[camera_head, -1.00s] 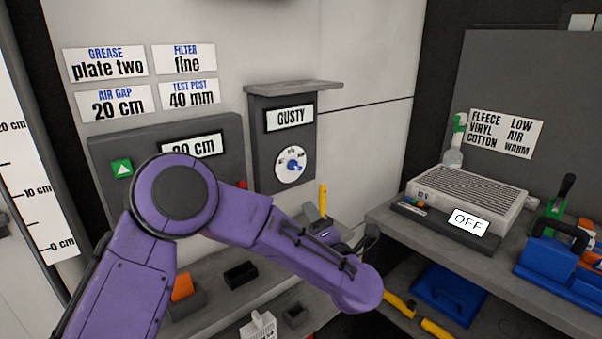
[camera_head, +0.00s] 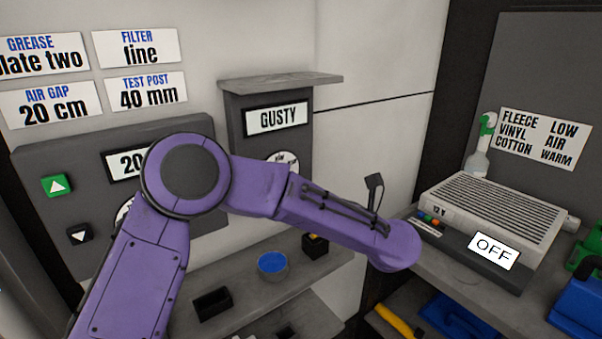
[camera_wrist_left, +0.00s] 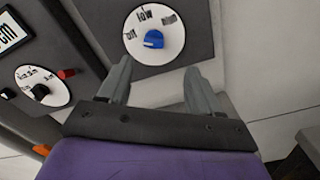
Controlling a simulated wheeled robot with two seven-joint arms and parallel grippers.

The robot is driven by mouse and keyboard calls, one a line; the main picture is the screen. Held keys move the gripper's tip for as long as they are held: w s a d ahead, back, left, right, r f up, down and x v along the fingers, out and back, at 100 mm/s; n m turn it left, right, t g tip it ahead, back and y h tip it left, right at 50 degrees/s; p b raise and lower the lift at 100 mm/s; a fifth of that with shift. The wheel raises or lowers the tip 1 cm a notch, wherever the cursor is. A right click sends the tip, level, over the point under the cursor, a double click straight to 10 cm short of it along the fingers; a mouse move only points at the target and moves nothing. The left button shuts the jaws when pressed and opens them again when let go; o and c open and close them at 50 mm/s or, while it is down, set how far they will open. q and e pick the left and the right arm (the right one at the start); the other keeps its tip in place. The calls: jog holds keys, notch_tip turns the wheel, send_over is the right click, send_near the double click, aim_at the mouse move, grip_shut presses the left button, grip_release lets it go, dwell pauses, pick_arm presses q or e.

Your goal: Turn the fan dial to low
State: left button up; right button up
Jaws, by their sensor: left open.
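The fan dial (camera_wrist_left: 172,49) is a round white disc on a grey panel in the left wrist view, with a blue knob (camera_wrist_left: 153,39) at its middle. "off", "low" and a third mark, probably "high", curve around its upper edge. I cannot tell for sure which mark the knob points at. My left gripper (camera_wrist_left: 158,72) is open and empty, its two fingers just below the dial, apart from the knob in the picture. In the head view my purple left arm hides most of the dial (camera_head: 283,157), under a "GUSTY" display (camera_head: 278,118); the gripper is hidden there.
A second panel (camera_head: 60,137) with green up and black down buttons stands left of the fan panel (camera_head: 236,125). A shelf (camera_head: 240,287) below holds a blue bowl (camera_head: 272,262) and black boxes. A ridged unit reading "OFF" (camera_head: 493,251) stands on the right bench.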

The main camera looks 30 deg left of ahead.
pick_arm(q)
jog(key=s+p+x, duration=0.1)
jog(key=p+x, duration=0.2)
jog(key=x, duration=0.7)
jog(key=shift+a+r, duration=0.25)
jog(key=c, duration=1)
